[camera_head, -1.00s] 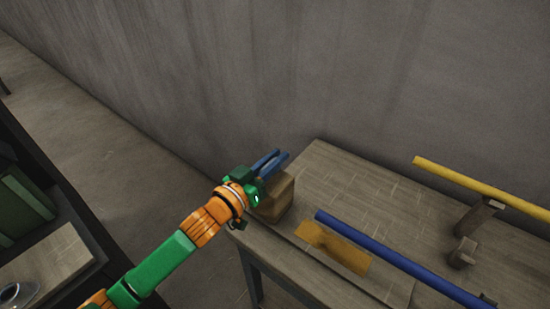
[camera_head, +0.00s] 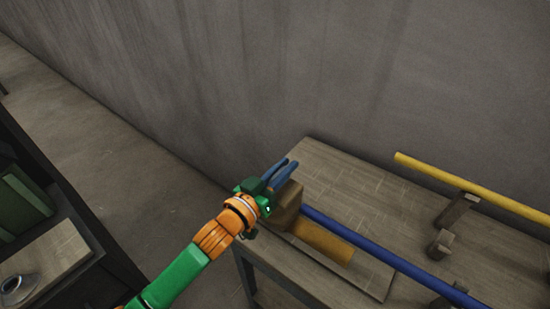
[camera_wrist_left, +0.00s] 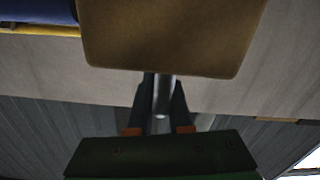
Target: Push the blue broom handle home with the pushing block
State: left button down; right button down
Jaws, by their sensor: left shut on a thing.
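The pushing block (camera_head: 290,203) is a brown wooden block at the near left end of the workbench. My left gripper (camera_head: 274,197) is shut on it; in the left wrist view the block (camera_wrist_left: 172,38) fills the top centre, past the fingers (camera_wrist_left: 160,100). The blue broom handle (camera_head: 385,256) runs from the block's right side to the lower right. Its end looks to meet the block, but I cannot tell whether they touch. The blue handle also shows at the wrist view's top left corner (camera_wrist_left: 35,10). My right gripper is not in view.
A tan piece (camera_head: 325,243) lies below the blue handle on the workbench (camera_head: 345,185). A yellow handle (camera_head: 460,182) lies farther right, near wooden supports (camera_head: 442,243). A wall stands behind. Another bench (camera_head: 50,245) is at left.

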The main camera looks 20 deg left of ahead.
pick_arm(q)
jog(key=shift+s+d, duration=0.1)
jog(key=shift+d, duration=0.25)
jog(key=shift+a, duration=0.15)
jog(key=c, duration=0.8)
grip_release()
jog(key=shift+w+a, duration=0.15)
jog(key=shift+w, duration=0.05)
jog(key=shift+c, duration=0.2)
jog(key=shift+s, duration=0.1)
jog(key=b+v, duration=0.1)
jog(key=v, duration=0.6)
